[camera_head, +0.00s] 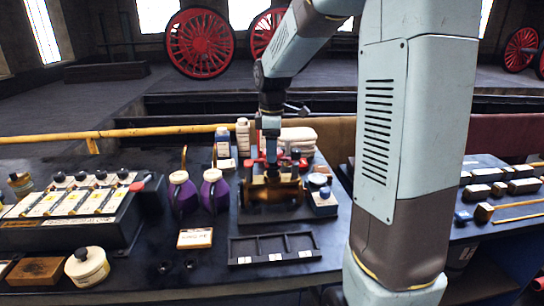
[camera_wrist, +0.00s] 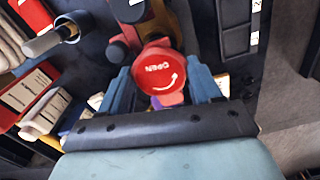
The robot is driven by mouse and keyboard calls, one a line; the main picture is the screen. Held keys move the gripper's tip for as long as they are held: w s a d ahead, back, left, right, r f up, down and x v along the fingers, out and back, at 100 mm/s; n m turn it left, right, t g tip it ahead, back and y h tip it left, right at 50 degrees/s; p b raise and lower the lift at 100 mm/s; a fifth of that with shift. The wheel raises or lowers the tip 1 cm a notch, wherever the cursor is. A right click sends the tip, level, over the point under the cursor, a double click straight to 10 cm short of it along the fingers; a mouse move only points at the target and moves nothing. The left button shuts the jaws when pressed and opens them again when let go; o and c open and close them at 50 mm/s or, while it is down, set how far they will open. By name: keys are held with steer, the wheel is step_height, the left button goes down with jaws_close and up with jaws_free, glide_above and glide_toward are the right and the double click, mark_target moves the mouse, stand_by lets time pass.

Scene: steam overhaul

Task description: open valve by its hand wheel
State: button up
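In the wrist view, a round red hand wheel (camera_wrist: 158,72) marked OPEN with a curved white arrow faces the camera. My gripper (camera_wrist: 159,82) has its two blue fingers spread on either side of the wheel. I cannot tell whether either finger touches its rim. In the head view, my gripper (camera_head: 270,152) points down over the brass valve body (camera_head: 271,190), which sits on a dark base plate on the bench. Red parts show on both sides of the gripper there. The arm partly hides the valve's top.
Two purple jugs (camera_head: 183,195) stand left of the valve, with bottles (camera_head: 243,136) behind. A black divided tray (camera_head: 273,249) lies in front. A labelled box (camera_head: 75,210) stands farther left. A yellow rail (camera_head: 120,133) runs behind the bench.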

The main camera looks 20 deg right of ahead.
steer(key=c, duration=0.6)
steer(key=n, duration=0.4)
steer(key=shift+n, duration=0.8)
steer(key=n, duration=0.3)
steer(key=shift+n, duration=1.3)
